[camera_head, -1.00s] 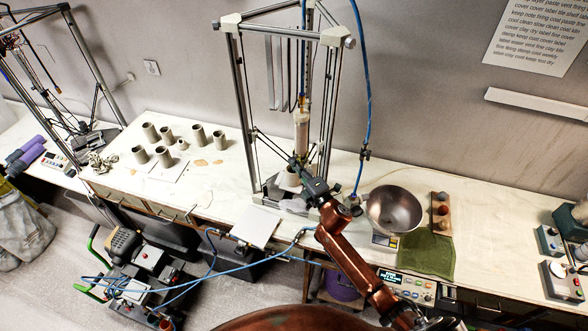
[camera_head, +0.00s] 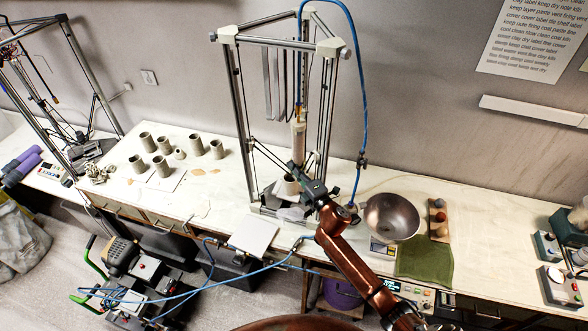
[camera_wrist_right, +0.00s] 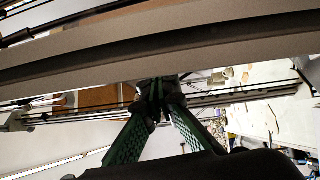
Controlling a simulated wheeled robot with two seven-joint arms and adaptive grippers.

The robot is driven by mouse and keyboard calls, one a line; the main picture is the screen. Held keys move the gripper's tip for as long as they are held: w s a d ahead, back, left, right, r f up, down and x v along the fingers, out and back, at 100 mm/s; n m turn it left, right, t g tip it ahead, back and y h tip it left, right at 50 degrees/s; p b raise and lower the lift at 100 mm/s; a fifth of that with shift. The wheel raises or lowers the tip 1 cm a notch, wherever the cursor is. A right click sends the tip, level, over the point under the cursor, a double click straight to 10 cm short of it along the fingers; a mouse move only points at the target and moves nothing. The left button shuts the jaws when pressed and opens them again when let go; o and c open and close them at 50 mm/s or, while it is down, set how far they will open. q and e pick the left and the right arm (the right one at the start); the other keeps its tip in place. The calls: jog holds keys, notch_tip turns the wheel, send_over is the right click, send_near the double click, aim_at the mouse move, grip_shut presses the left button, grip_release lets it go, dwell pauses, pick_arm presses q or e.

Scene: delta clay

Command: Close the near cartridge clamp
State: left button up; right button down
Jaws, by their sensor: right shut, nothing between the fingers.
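The near delta printer (camera_head: 236,95) stands on the bench in the middle of the head view. A pale upright cartridge (camera_head: 298,142) hangs inside its frame, with a blue hose above. A grey clay cylinder (camera_head: 291,186) stands below it, partly behind my gripper. My right gripper (camera_head: 296,176) reaches in just under the cartridge's lower end. In the right wrist view its green fingers (camera_wrist_right: 165,82) come together at the tips and hold nothing. I cannot make out the clamp or its state; contact with it is unclear. My left gripper is out of view.
The printer's upright posts and thin rods surround the right gripper closely. Several clay cups (camera_head: 160,166) stand to the left. A white tile (camera_head: 254,233) lies in front.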

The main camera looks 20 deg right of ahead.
jog(key=s+r, duration=0.5)
jog(key=s, duration=0.5)
jog(key=shift+s+a, duration=0.2)
jog(key=shift+s, duration=0.05)
